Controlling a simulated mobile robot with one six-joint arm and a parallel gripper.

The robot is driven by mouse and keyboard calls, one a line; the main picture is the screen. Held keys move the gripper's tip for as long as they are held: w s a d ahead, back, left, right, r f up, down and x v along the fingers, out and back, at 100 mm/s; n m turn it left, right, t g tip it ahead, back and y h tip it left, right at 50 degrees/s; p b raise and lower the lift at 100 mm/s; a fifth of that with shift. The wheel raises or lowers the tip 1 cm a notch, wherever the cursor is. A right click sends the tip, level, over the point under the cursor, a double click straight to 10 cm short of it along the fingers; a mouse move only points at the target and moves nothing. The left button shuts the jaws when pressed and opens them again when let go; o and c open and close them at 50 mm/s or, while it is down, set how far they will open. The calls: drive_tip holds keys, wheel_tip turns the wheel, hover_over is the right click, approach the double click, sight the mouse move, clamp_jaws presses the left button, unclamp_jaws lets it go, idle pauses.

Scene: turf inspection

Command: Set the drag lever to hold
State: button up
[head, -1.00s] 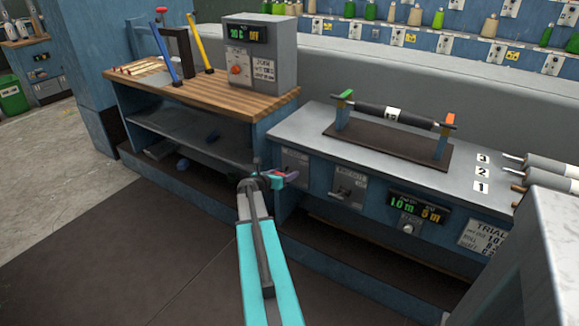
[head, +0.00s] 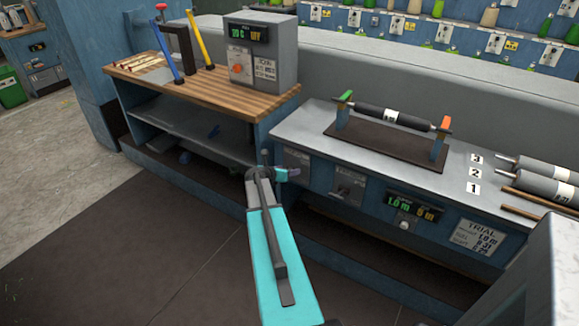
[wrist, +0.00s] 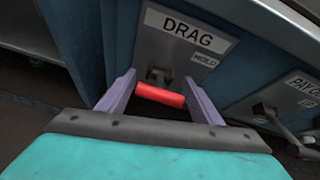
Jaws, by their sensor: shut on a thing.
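The drag lever shows in the wrist view as a red grip (wrist: 160,95) in front of a dark bracket on a grey plate. The plate carries a DRAG label (wrist: 186,28) and, to the right, a smaller HOLD label (wrist: 205,61). My gripper (wrist: 161,92) has its purple fingers on either side of the red grip and is shut on it. In the head view my gripper (head: 288,173) is at the left end of the blue bench front (head: 322,208), and the lever is hidden there.
A payout lever (wrist: 265,112) sits to the right of the drag plate. On the bench top, a dark roller (head: 393,117) rests on a stand. A wooden-topped bench (head: 215,95) with a control box (head: 260,52) stands left. Dark floor (head: 180,240) lies in front.

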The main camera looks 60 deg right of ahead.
drive_tip(key=shift+s, duration=0.15)
drive_tip(key=o, duration=1.5)
drive_tip(key=shift+c, duration=0.2)
drive_tip(key=shift+r, duration=0.1)
drive_tip(key=b+v, duration=0.1)
drive_tip(key=v, duration=1.2)
drive_tip(key=shift+a+r, duration=0.2)
drive_tip(key=shift+a, duration=0.1)
